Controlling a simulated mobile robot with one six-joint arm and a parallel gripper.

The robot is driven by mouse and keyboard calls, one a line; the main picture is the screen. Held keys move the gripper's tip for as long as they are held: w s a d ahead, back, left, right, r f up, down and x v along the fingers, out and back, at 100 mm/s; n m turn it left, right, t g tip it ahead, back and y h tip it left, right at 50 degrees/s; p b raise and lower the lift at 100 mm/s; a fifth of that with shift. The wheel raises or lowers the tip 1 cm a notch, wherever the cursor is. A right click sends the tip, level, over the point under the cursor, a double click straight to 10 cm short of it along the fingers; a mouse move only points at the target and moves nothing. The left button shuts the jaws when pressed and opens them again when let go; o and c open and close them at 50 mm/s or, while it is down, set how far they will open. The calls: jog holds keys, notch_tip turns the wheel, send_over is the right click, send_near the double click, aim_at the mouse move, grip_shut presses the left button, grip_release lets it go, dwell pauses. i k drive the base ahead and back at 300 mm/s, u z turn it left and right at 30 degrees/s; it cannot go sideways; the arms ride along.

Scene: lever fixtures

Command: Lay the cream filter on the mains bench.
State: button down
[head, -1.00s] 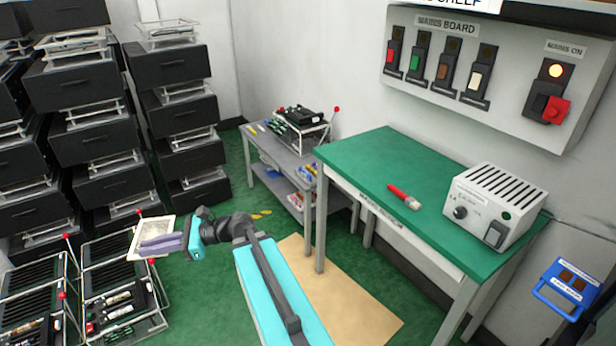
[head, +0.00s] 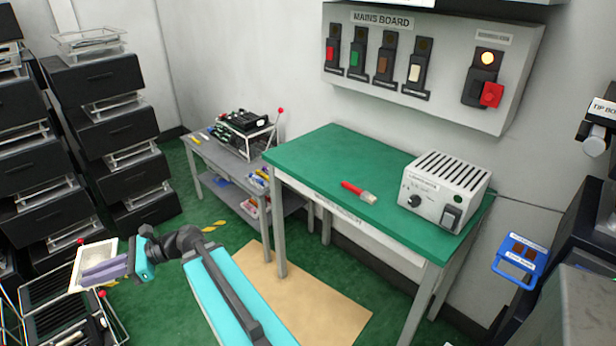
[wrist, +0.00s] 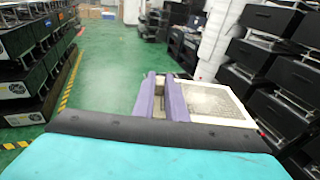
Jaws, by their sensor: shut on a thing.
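The cream filter (head: 82,268) is a flat panel with a pale frame and a greyish face. My gripper (head: 108,272), with purple fingers, is shut on its edge at the lower left of the head view, held out in the air. In the wrist view, the filter (wrist: 218,102) sticks out to the right of the fingers (wrist: 165,98). The mains bench (head: 312,160) has a green top and grey legs, and stands right of centre in the head view, well away from my gripper. The label on its front edge is too small to read.
On the bench are a red-handled brush (head: 358,192) and a grey-white box with a dial (head: 443,194). The bench's left and middle top is clear. A grey side table (head: 215,160) stands behind left. Black stacked units (head: 125,130) and a rack (head: 70,315) are near my gripper.

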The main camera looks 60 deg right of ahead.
aim_at(316, 168)
jog(key=i, duration=0.85)
jog(key=u, duration=0.05)
